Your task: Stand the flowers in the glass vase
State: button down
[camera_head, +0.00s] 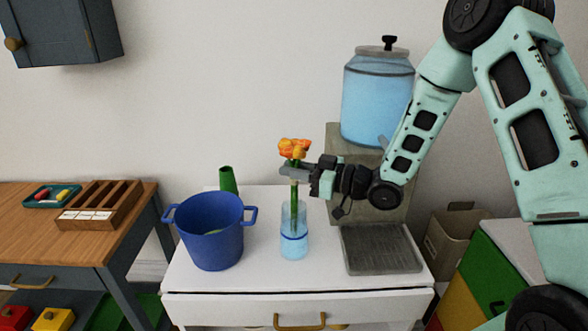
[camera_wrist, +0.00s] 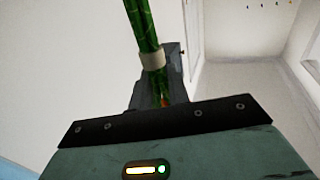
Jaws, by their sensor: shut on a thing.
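The orange flowers (camera_head: 294,148) stand roughly upright above the glass vase, with their green stems (camera_head: 294,206) reaching down inside it. The clear vase (camera_head: 295,243) stands on the white cabinet top and has a blue band and bluish water low in it. My gripper (camera_head: 290,173) is shut on the stems just below the blooms, above the vase mouth. In the wrist view the green stems (camera_wrist: 142,25) with a pale band pass between the fingers. The blooms are mostly hidden there, and the vase does not show.
A blue pot (camera_head: 210,240) stands left of the vase, with a green bottle (camera_head: 228,180) behind it. A grey drip tray (camera_head: 380,249) and a large water dispenser (camera_head: 376,100) are at the right. The white cabinet top (camera_head: 265,270) is clear in front.

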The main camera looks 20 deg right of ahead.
jog(key=c, duration=1.3)
grip_release()
jog(key=shift+o, duration=0.2)
jog(key=b+v, duration=0.3)
jog(key=v, duration=1.4)
jog(key=shift+d, duration=0.25)
jog(key=shift+s, duration=0.1)
